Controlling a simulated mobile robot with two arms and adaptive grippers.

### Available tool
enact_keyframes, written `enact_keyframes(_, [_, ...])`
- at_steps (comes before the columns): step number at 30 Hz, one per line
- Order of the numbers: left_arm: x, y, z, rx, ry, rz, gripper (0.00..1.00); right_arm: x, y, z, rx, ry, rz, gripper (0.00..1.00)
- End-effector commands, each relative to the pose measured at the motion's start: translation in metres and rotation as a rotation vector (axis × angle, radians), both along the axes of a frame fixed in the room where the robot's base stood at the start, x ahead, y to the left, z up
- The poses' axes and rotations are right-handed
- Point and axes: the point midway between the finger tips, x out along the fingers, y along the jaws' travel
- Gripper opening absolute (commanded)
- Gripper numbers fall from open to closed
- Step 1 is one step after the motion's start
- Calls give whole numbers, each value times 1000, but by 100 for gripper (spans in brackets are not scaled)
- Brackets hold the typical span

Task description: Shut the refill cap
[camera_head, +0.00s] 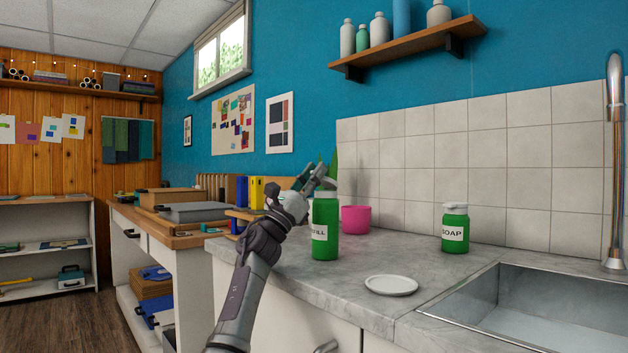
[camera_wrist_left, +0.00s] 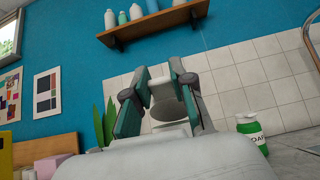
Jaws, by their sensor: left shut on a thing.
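The green refill bottle (camera_head: 325,232), labelled "ILL" as far as I see, stands upright on the grey counter. My left gripper (camera_head: 322,172) is just above its white top (camera_head: 326,195). In the left wrist view the gripper (camera_wrist_left: 160,78) is shut on a pale piece of the refill cap (camera_wrist_left: 162,88). A round grey disc (camera_wrist_left: 168,110) shows below that piece, between the fingers, so the cap looks raised. The exact cap angle is hard to tell in the head view. My right gripper is not in view.
A white saucer (camera_head: 391,286) lies in front on the counter (camera_head: 300,270). A green soap bottle (camera_head: 455,232) stands to the right, beside the sink (camera_head: 545,310). A pink pot (camera_head: 356,219) is behind the refill bottle. A wall shelf (camera_head: 410,48) hangs above.

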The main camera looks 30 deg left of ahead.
Motion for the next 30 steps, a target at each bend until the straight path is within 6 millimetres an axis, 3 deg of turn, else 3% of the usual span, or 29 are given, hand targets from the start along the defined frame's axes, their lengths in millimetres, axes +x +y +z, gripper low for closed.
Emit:
enact_keyframes(27, [-1,0,-5,-21,-51,1,0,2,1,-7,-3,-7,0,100])
enact_keyframes(28, [-1,0,-5,-21,-51,1,29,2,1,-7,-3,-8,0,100])
enact_keyframes(30, [-1,0,-5,-20,-51,2,40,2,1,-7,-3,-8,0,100])
